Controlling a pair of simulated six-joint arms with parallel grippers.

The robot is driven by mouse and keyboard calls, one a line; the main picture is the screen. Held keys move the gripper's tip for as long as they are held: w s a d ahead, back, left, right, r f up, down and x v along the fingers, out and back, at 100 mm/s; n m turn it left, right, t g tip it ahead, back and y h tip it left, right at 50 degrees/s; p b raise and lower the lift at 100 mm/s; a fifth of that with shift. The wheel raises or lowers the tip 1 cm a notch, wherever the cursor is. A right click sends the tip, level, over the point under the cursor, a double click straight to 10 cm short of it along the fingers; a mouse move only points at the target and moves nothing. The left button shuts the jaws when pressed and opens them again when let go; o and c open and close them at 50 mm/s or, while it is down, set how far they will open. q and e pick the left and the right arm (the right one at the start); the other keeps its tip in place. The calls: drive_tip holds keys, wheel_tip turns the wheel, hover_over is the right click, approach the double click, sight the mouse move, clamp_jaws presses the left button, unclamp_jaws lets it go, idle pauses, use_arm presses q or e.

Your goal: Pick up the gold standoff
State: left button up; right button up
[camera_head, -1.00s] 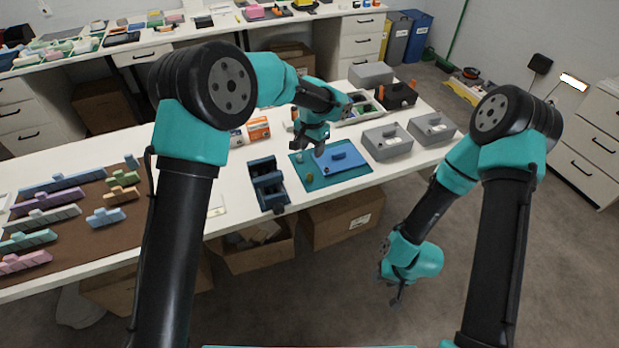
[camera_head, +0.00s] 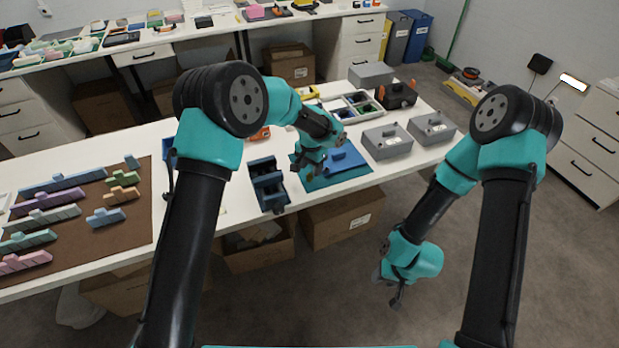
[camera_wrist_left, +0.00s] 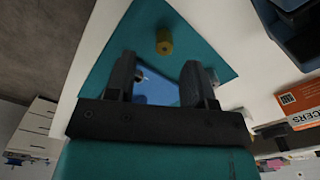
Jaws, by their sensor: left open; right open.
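The gold standoff (camera_wrist_left: 164,41) is a small upright-looking cylinder on the teal mat (camera_wrist_left: 120,45) in the left wrist view. It lies just beyond the fingertips of my left gripper (camera_wrist_left: 160,64), roughly between them and apart from both. That gripper is open and empty. In the head view my left gripper (camera_head: 308,172) is low over the left part of the teal mat (camera_head: 340,180), and I cannot make out the standoff beside it. My right gripper (camera_head: 395,299) is open and hangs in front of the table, over the floor.
A dark blue bin (camera_head: 268,186) stands to the left. Grey boxes (camera_head: 386,140) stand to the right. An orange carton (camera_wrist_left: 300,103) shows in the left wrist view.

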sight(309, 175)
use_arm(q)
drive_tip(key=shift+a+f, duration=0.15)
drive_tip(key=shift+f, duration=1.05)
drive_tip(key=shift+a+f, duration=0.1)
drive_tip(key=shift+f, duration=1.05)
drive_tip(key=shift+c, duration=0.4)
clamp_jaws()
